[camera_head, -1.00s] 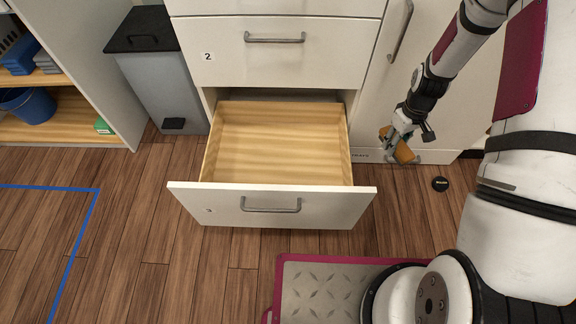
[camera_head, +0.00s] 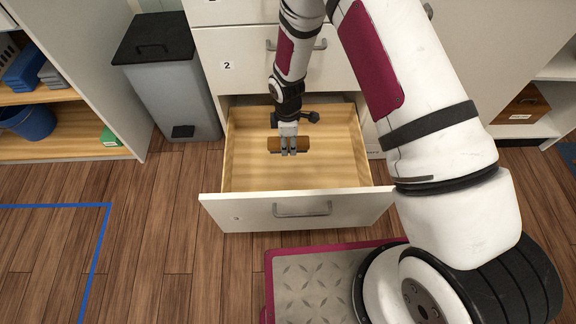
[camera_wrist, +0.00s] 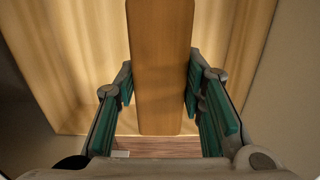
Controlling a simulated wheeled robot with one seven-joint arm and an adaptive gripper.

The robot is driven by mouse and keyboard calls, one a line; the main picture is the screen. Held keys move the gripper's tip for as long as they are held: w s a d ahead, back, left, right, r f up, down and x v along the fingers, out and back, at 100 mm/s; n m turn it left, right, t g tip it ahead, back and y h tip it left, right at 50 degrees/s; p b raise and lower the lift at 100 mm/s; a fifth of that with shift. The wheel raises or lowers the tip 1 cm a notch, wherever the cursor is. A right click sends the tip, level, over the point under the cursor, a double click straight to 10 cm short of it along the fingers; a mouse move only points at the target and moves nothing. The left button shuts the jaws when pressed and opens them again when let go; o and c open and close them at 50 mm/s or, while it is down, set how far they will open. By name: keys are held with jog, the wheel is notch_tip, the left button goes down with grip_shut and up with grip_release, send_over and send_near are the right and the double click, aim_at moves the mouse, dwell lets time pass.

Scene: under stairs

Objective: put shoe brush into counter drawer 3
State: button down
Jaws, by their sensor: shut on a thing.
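The shoe brush (camera_head: 274,145) is a brown wooden block, held crosswise in my gripper (camera_head: 288,151). My gripper is shut on it, over the open bottom drawer (camera_head: 238,178). In the wrist view the brush (camera_wrist: 160,70) stands between the two green-padded fingers of my gripper (camera_wrist: 160,95), with the pale wooden drawer interior (camera_wrist: 60,70) behind it. The drawer is pulled out and looks otherwise empty. Its label is too small to read. I cannot tell whether the brush touches the drawer floor. The brush's bristles are hidden.
A shut drawer labelled 2 (camera_head: 240,75) is above the open one. A grey bin with a black lid (camera_head: 175,85) stands left of the cabinet. A shelf with a blue bucket (camera_head: 30,120) is at far left. Wooden floor is free at the front left.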

jog(key=s+a+f+n+p, duration=0.1)
jog(key=s+a+f+n, duration=0.55)
jog(key=f+n, duration=0.4)
jog(key=shift+m, duration=0.65)
jog(key=f+b, duration=0.1)
jog(key=f, duration=0.2)
jog(key=f+b, duration=0.1)
jog(key=f, duration=0.3)
jog(key=a+f+b, duration=0.1)
jog(key=f, duration=0.3)
jog(key=shift+f+b, duration=0.1)
jog(key=shift+b, duration=0.2)
jog(key=shift+f, duration=0.15)
jog(key=c, duration=1.1)
grip_release()
jog(key=shift+o, duration=0.2)
notch_tip(320, 180, up, 12)
jog(key=p, duration=0.4)
jog(key=shift+r, duration=0.2)
